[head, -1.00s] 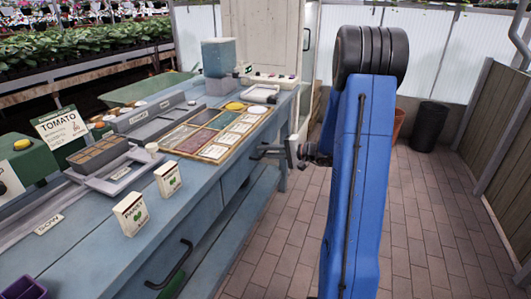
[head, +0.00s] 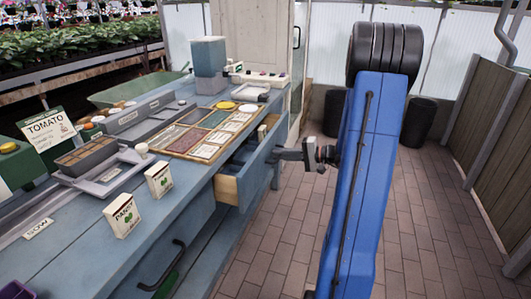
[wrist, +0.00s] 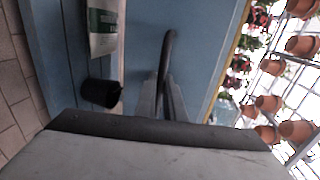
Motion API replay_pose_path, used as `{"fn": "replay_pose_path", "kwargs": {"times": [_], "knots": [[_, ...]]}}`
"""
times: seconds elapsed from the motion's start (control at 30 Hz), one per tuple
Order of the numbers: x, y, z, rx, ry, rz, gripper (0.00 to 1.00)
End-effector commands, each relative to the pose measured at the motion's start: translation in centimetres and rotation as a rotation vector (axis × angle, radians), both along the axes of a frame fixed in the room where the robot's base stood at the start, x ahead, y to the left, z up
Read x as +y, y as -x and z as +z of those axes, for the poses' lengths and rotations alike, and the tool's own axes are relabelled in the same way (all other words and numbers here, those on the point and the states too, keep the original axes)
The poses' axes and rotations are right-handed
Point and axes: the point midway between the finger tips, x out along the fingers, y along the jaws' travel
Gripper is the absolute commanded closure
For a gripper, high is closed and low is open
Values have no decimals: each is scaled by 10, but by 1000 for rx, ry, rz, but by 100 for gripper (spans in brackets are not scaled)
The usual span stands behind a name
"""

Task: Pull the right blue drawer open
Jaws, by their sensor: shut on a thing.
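The right blue drawer (head: 258,172) stands pulled out from the far part of the blue bench in the head view. Its wooden side shows, and small pale items show inside. My gripper (head: 284,154) is at its front face, shut on the dark handle. In the wrist view the drawer's blue front (wrist: 207,50) fills the middle. The dark bar handle (wrist: 168,52) runs to my gripper's fingers (wrist: 163,98), which meet on it. The handle is mostly hidden in the head view by my gripper.
The near drawer's black handle (head: 163,268) shows on the blue bench (head: 75,245). Seed packets (head: 122,215), trays and a seed box (head: 208,133) lie on top. Tiled floor (head: 420,220) is free on the right, up to a wooden partition (head: 490,150). A black bin (head: 418,121) stands behind.

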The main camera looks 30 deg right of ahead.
Motion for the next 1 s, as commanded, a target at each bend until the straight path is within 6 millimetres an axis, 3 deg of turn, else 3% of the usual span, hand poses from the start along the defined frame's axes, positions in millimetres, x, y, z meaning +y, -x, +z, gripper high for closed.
{"fn": "replay_pose_path", "kwargs": {"times": [0.6,0.8,1.0], "knots": [[-106,134,-1,2,1,-4,100],[-128,165,-1,1,0,-2,100],[-142,182,-1,1,0,0,100]]}}
